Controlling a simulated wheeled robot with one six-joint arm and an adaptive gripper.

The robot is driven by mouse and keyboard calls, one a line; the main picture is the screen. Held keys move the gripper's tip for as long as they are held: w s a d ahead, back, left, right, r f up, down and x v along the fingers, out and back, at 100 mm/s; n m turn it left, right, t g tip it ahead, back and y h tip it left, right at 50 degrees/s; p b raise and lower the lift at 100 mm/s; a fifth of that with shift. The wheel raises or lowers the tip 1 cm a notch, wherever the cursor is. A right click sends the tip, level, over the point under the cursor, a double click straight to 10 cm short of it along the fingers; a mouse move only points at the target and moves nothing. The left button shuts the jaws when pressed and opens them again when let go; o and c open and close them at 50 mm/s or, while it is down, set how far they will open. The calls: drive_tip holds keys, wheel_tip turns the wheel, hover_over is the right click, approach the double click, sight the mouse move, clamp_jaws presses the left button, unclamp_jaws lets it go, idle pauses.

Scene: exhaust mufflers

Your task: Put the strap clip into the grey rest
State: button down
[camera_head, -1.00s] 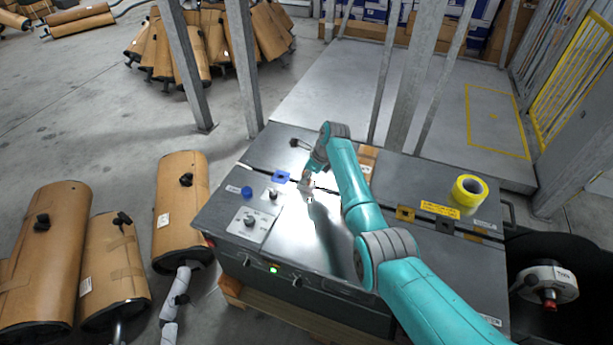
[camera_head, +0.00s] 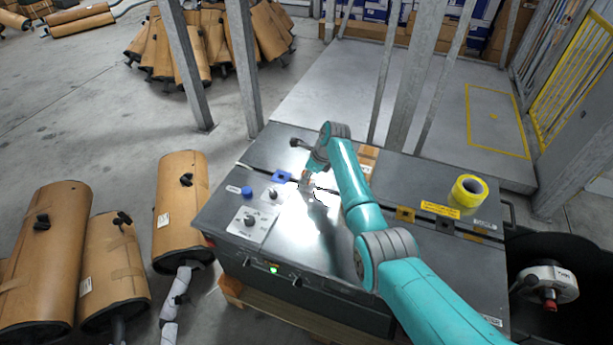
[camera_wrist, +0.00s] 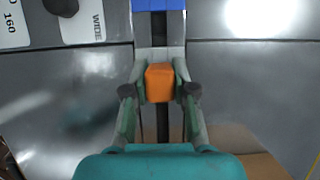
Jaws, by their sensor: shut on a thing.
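The strap clip looks like a small orange block (camera_wrist: 160,84) in the middle of the wrist view. My gripper (camera_wrist: 160,72) is shut on it, with a finger on each side. A grey piece that looks like the grey rest (camera_wrist: 158,53) shows just beyond the clip, partly hidden by the fingers. The clip overlaps it in the picture; I cannot tell whether they touch. In the head view my gripper (camera_head: 306,181) points down low over the dark bench top, and the clip is too small to make out clearly.
A blue rest (camera_head: 281,177) lies close by along the slot; it also shows in the wrist view (camera_wrist: 158,5). A control plate (camera_head: 250,221) with knobs is at the bench's left. An amber rest (camera_head: 404,214) and yellow tape roll (camera_head: 468,191) are to the right.

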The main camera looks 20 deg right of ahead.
drive_tip(key=shift+f, duration=0.4)
idle(0.5)
drive_tip(key=c, duration=0.9)
unclamp_jaws()
drive_tip(key=shift+o, duration=0.2)
drive_tip(key=v, duration=1.2)
drive_tip(key=shift+a, duration=0.1)
